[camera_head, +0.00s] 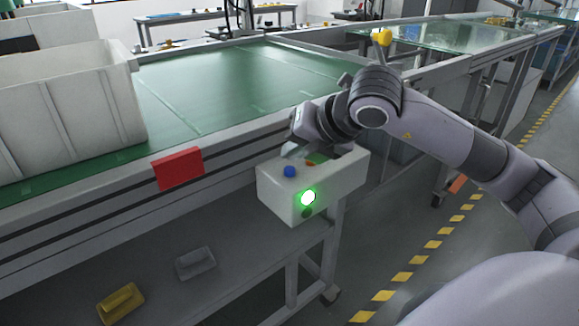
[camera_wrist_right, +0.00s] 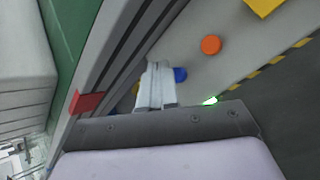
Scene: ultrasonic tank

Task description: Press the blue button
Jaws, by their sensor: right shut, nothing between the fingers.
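A white control box (camera_head: 283,203) is fixed at the front corner of the conveyor. Its blue button (camera_head: 290,171) is on the top face, and also shows in the wrist view (camera_wrist_right: 180,75), partly hidden behind the fingers. My right gripper (camera_head: 293,151) is shut and empty, fingers pointing down just behind and above the blue button; in the wrist view its fingertips (camera_wrist_right: 154,66) lie beside the button. I cannot tell whether they touch it. An orange button (camera_wrist_right: 210,44) sits farther along the box. A green light (camera_head: 307,197) glows on the front face. My left gripper is not in view.
A green conveyor (camera_head: 190,92) runs behind the box, with a large white bin (camera_head: 65,110) at left. A red plate (camera_head: 178,169) is on its side rail. A yellow block (camera_head: 121,303) and a grey block (camera_head: 195,263) lie below. Open floor is at right.

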